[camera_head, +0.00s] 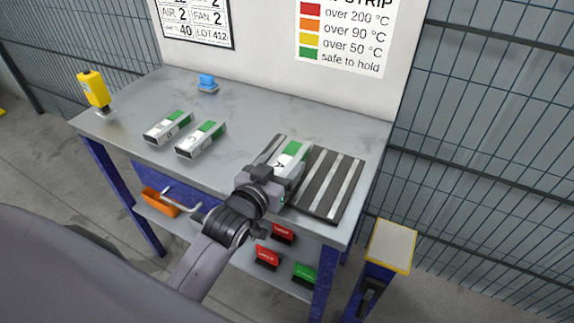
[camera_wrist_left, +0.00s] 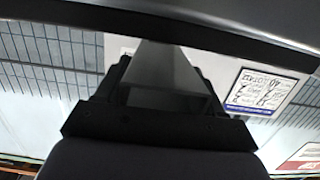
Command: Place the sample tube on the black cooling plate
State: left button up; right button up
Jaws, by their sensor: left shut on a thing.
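The sample tube (camera_head: 291,153) is a grey square profile with a white and green label marked A. My left gripper (camera_head: 277,177) is shut on its near end. The tube also shows in the left wrist view (camera_wrist_left: 160,75), between the dark jaws (camera_wrist_left: 150,100). The black cooling plate (camera_head: 331,186), dark with light strips, lies at the table's right end. The tube is over the left part of the plate; I cannot tell whether it touches it. The gripper and arm hide the plate's near left corner. My right gripper is not in view.
Two similar labelled tubes, one (camera_head: 168,128) left of the other (camera_head: 201,139), lie mid-table. A yellow device (camera_head: 93,90) and a blue item (camera_head: 207,83) stand farther back. A yellow-rimmed stand (camera_head: 391,247) is right of the table (camera_head: 270,112). A wall panel (camera_head: 270,65) closes the back.

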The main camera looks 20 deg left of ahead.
aim_at(287, 166)
pick_arm(q)
jog(key=shift+w+f, duration=0.55)
jog(key=shift+w, duration=0.15)
jog(key=shift+w+f, duration=0.5)
jog(key=shift+w, duration=0.2)
jog(key=shift+f, duration=0.1)
jog(key=o, duration=1.2)
jog(key=shift+f, duration=0.1)
jog(key=shift+c, duration=0.2)
jog(key=shift+r, duration=0.2)
jog(key=s+r, duration=0.2)
jog(key=s, duration=1)
jog(key=s+d+f+m+g, duration=0.1)
jog(key=s+f+g, duration=0.2)
jog(key=f, duration=0.6)
jog(key=s+d+f+m+g+h, duration=0.1)
jog(key=s+f+g, duration=0.2)
jog(key=s+f, duration=0.5)
notch_tip(287, 166, down, 2)
jog(key=shift+s+f+h, duration=0.2)
jog(key=shift+s+h, duration=0.1)
